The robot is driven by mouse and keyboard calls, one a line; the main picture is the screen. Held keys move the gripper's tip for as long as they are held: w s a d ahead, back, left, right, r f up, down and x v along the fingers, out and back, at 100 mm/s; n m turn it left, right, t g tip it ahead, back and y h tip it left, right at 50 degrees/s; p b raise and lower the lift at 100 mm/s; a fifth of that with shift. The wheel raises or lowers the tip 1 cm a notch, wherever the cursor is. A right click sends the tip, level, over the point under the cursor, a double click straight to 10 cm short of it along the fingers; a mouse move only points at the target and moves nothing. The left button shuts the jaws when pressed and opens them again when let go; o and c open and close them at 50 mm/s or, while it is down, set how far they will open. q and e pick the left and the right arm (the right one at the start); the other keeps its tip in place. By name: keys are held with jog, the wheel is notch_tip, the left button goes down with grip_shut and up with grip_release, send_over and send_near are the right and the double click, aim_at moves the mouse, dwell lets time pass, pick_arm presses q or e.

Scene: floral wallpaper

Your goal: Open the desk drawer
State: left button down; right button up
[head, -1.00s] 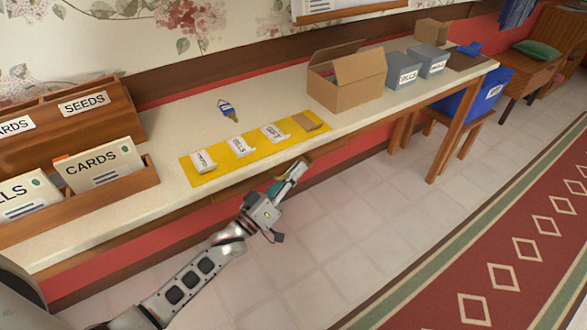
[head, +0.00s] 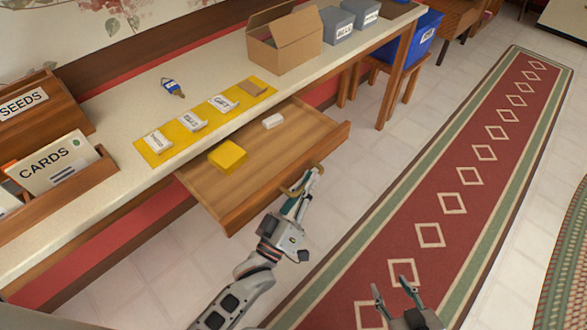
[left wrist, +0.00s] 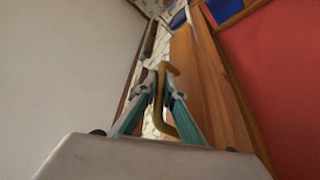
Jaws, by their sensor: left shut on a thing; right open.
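The wooden desk drawer (head: 225,205) is pulled out from under the cream desk top (head: 110,208). Inside it lie a yellow block (head: 228,157) and a small white block (head: 272,121). My left gripper (head: 305,187) is shut on the curved brass drawer handle (head: 291,188) at the drawer's front. The left wrist view shows the brass handle (left wrist: 163,95) between the two fingers (left wrist: 155,100). My right gripper (head: 393,296) is open and empty at the bottom of the head view, above the floor and rug.
On the desk are a yellow mat (head: 154,153) with labelled pieces, a blue-labelled tag (head: 172,86), an open cardboard box (head: 288,45), grey boxes (head: 336,24) and a wooden card rack (head: 98,184). A red rug (head: 440,200) covers the floor to the right.

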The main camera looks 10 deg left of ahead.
pick_arm(q)
jog(key=shift+s+d, duration=0.6)
jog(key=shift+d, duration=0.15)
jog(key=c, duration=2.1)
grip_release()
jog(key=shift+c, duration=0.2)
jog(key=shift+a+f, duration=0.1)
jog(key=v, duration=1.2)
